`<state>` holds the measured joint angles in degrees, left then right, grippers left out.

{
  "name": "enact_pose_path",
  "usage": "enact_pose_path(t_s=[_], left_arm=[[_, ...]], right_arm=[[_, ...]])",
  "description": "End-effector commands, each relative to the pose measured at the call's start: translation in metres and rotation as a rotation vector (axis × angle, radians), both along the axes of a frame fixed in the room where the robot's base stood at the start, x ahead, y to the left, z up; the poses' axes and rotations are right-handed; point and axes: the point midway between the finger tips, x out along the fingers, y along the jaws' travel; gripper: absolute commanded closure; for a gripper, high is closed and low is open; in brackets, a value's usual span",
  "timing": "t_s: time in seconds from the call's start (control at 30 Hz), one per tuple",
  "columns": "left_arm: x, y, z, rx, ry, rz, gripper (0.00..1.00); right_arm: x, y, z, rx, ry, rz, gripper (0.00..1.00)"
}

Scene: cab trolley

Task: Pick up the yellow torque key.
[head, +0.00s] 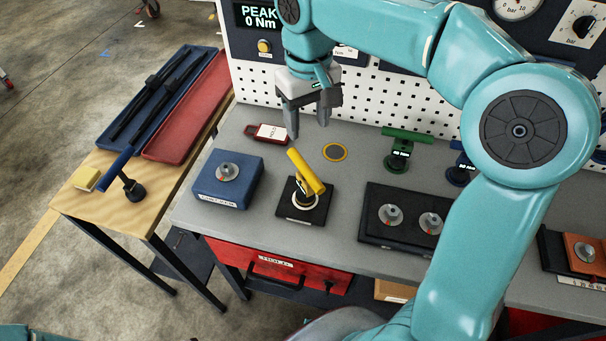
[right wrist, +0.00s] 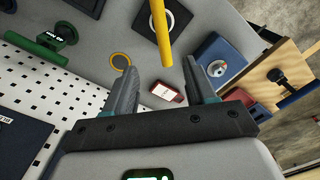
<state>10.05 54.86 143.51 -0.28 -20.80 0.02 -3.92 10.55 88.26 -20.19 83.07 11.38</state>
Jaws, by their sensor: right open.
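The yellow torque key (head: 306,172) stands on a black square base (head: 303,211) on the grey bench, its yellow bar lying slantwise on top. In the right wrist view the yellow bar (right wrist: 161,30) shows beyond the fingertips, with the black base (right wrist: 151,22) partly behind it. My right gripper (head: 309,128) is open and empty, pointing down above the bench, behind and above the key in the head view. Its two fingers (right wrist: 160,78) are spread apart in the wrist view and do not touch the key. My left gripper is not in view.
A blue checker box (head: 227,180) stands left of the key, a black tray (head: 372,229) with two knobs right. A red tag (head: 266,132) and yellow-ringed disc (head: 335,152) lie behind. Green (head: 405,140) and blue (head: 121,168) keys stand farther off. A white pegboard (head: 375,108) rises behind.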

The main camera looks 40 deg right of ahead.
Motion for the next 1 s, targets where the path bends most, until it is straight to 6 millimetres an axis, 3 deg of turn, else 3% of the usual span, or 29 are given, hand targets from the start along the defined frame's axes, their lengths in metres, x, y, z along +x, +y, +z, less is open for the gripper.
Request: enact_pose_path(t_s=[0.4, 0.67, 1.0], left_arm=[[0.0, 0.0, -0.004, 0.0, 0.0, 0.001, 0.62], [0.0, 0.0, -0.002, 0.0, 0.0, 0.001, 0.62], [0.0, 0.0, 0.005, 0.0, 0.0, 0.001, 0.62]], right_arm=[[-0.006, 0.004, -0.088, 0.0, 0.005, 0.002, 0.45], [-0.003, 0.005, -0.112, 0.001, 0.002, 0.002, 0.45], [0.0, 0.005, -0.158, 0.0, 0.002, 0.002, 0.45]])
